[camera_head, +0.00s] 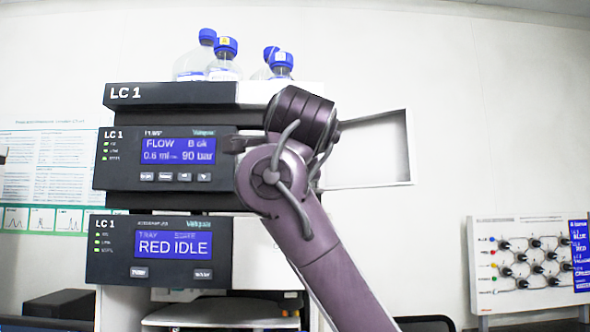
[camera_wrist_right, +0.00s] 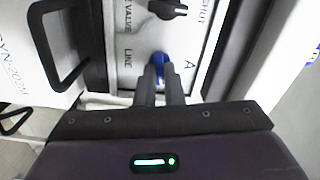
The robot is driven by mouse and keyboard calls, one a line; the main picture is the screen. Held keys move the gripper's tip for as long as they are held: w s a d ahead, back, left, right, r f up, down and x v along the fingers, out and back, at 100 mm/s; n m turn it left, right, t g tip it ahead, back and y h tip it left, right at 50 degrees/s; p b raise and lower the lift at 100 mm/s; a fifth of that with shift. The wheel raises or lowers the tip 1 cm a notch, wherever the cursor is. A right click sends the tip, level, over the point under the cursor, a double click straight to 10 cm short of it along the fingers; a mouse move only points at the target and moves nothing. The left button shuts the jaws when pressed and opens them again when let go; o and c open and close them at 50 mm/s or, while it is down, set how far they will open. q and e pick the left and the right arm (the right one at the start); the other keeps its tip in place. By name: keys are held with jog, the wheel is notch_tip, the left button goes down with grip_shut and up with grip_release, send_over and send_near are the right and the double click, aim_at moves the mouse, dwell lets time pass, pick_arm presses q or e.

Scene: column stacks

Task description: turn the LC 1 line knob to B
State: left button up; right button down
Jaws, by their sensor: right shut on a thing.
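The LC 1 stack (camera_head: 170,94) stands left of centre in the head view. The blue line knob (camera_wrist_right: 159,64) sits on a white panel marked LINE and A in the right wrist view. My right gripper (camera_wrist_right: 160,78) is shut on this knob, with its two dark fingers on either side of it. The fingers cover part of the knob, so I cannot tell which way it points. In the head view my right arm comes from below, and its wrist hides the knob. My left gripper is not in view.
A black knob (camera_wrist_right: 168,9) sits beyond the blue one on the same panel, near VALVE and SHUT. A black handle (camera_wrist_right: 62,50) stands out at left. Several blue-capped bottles (camera_head: 222,60) stand on the stack. An open white door (camera_head: 372,150) is right of my wrist.

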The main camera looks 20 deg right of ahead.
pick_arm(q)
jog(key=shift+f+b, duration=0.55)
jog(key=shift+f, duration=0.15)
pick_arm(e)
jog(key=shift+f+m, duration=0.1)
jog(key=shift+m, duration=1)
jog(key=c, duration=1.5)
grip_release()
jog(key=shift+c, duration=0.2)
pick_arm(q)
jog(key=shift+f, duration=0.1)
